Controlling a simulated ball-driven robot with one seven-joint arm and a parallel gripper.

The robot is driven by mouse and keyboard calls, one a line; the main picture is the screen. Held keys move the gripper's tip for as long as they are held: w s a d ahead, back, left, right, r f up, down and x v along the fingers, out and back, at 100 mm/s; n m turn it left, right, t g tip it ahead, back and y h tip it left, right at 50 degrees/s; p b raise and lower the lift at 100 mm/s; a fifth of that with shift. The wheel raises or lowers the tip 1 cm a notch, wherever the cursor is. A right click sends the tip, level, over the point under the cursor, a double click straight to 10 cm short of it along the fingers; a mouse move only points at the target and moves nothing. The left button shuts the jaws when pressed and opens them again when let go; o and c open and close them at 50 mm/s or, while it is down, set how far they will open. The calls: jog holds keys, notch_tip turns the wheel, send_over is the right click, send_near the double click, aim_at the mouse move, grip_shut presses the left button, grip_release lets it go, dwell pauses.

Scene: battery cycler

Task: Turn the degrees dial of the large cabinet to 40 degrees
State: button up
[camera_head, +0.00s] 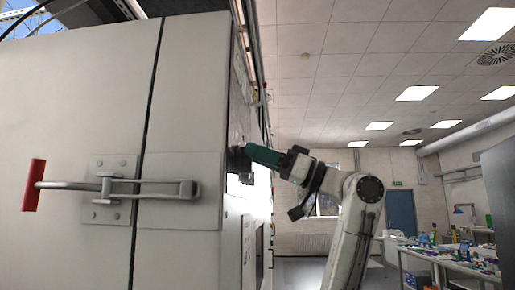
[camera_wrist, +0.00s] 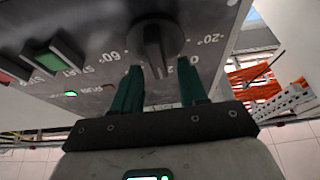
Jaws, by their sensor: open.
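The black degrees dial (camera_wrist: 157,40) is on the grey panel of the large cabinet (camera_head: 75,90). In the wrist view its raised grip runs towards my gripper (camera_wrist: 160,72). Marks "60°", "20°" and a partly hidden "0" show around it. The exact setting cannot be read. My green fingers are apart, one on each side of the near end of the grip. I cannot tell whether they touch it. In the head view my gripper (camera_head: 247,153) reaches the cabinet's side panel from the right, beside dark knobs (camera_head: 238,165) seen edge-on.
A green START button (camera_wrist: 49,60) and a red-lit STOP button (camera_wrist: 6,77) are left of the dial in the wrist view. A latch with a red handle (camera_head: 34,185) sticks out from the cabinet front. Benches (camera_head: 445,262) stand far right.

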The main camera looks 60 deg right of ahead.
jog(key=shift+w+r, duration=0.1)
jog(key=shift+w, duration=0.1)
grip_shut()
dwell(0.3)
